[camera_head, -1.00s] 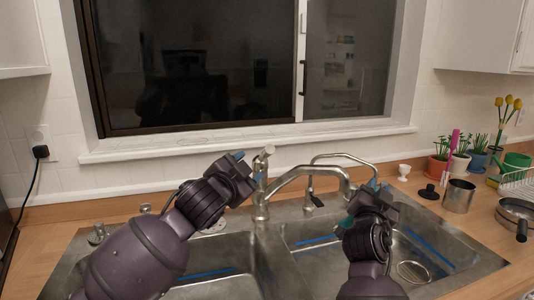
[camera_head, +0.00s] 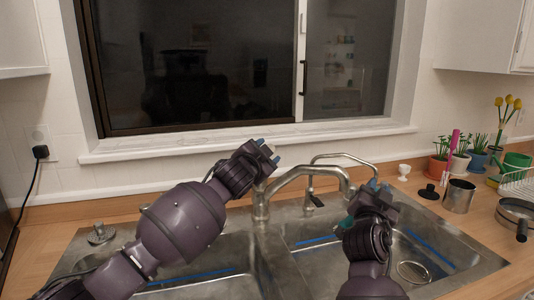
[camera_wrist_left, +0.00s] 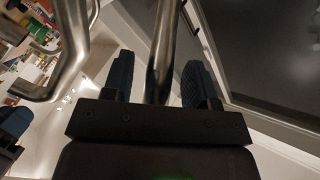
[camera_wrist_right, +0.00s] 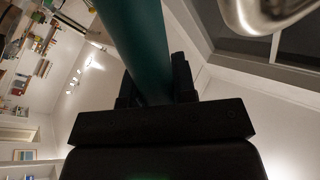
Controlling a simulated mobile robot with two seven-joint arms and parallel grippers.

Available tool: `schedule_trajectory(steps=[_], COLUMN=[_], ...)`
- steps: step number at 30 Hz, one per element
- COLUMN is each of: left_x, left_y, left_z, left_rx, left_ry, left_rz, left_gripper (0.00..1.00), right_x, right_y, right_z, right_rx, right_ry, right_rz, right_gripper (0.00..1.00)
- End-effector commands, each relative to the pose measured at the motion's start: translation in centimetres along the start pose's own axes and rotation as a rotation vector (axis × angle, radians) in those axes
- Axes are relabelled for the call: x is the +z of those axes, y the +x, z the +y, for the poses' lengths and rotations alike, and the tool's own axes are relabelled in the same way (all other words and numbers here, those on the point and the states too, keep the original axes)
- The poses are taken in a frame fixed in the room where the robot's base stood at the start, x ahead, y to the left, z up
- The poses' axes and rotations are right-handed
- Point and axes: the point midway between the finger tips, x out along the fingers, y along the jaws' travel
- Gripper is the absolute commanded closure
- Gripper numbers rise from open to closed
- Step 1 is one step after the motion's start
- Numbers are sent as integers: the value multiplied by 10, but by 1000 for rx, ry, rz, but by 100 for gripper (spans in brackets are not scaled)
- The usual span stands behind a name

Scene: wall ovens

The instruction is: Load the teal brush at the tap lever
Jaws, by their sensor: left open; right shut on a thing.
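The teal brush (camera_head: 349,221) is in my right gripper (camera_head: 380,187), which is over the right basin near the spout. In the right wrist view the brush's thick teal handle (camera_wrist_right: 140,45) runs between the shut fingers; its head is not clear to me. My left gripper (camera_head: 268,151) is open at the top of the tap body (camera_head: 261,205) and hides the tap lever in the head view. In the left wrist view the metal rod of the lever (camera_wrist_left: 163,55) stands between the open fingers, with gaps on both sides.
The curved spout (camera_head: 310,170) arches between my grippers. A thinner tap (camera_head: 345,155) stands behind it. Potted plants (camera_head: 460,162), a metal cup (camera_head: 459,195) and a pan (camera_head: 514,215) stand on the right counter. The window sill (camera_head: 170,147) is behind.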

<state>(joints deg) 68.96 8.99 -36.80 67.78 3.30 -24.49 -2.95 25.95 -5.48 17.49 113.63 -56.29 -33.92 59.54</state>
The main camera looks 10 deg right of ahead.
Motion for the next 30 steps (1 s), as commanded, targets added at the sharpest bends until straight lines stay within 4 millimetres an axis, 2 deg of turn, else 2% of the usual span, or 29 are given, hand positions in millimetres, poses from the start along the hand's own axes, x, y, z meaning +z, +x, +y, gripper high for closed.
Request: schedule_trajectory(steps=[6, 16, 26, 30], left_x=[0, 0, 0, 0], left_y=[9, 10, 10, 10], left_z=[0, 0, 0, 0], left_rx=[1, 0, 0, 0], left_ry=[0, 0, 0, 0], left_rz=[0, 1, 0, 0], left_gripper=[47, 49, 99, 100], right_x=[0, 0, 0, 0], right_y=[0, 0, 0, 0], right_z=[0, 0, 0, 0], right_rx=[0, 0, 0, 0], right_ry=[0, 0, 0, 0], right_rz=[0, 0, 0, 0], right_gripper=[98, 98, 98, 98])
